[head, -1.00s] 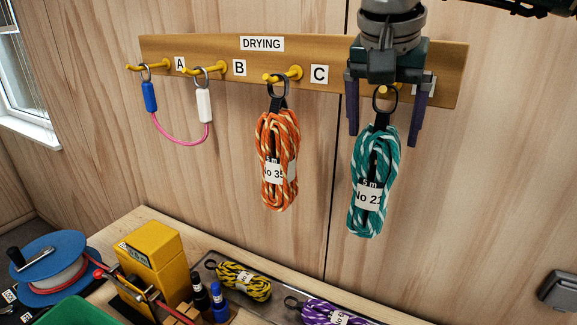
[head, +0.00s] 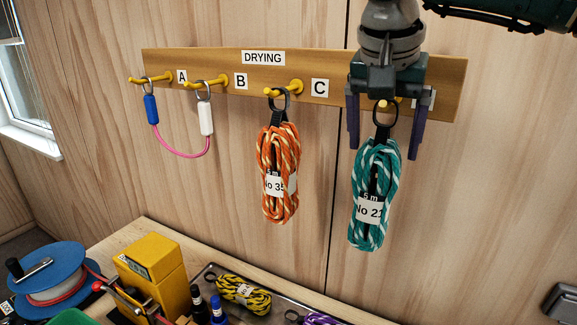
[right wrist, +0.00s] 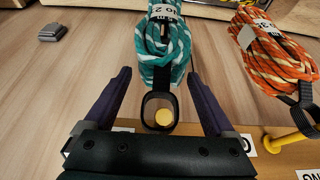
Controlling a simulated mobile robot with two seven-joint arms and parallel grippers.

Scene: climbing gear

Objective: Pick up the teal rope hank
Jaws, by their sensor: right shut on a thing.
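The teal rope hank (head: 375,190), with a white "No 21" label, hangs upright by a black strap and ring (head: 385,115) at the right end of the drying board. The ring is still around a yellow peg (right wrist: 163,117), as the right wrist view shows. My right gripper (head: 383,150) reaches down from above, its two dark fingers on either side of the strap and the hank's top. In the right wrist view the hank (right wrist: 163,50) lies between the fingertips (right wrist: 160,72), which are shut on it; the exact contact is hard to see. My left gripper is out of view.
The wooden drying board (head: 222,72) also holds an orange rope hank (head: 278,172) close to the left and a pink cord (head: 182,156). Below, a bench carries a blue reel (head: 45,270), a yellow box (head: 153,270) and a yellow rope hank (head: 243,293).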

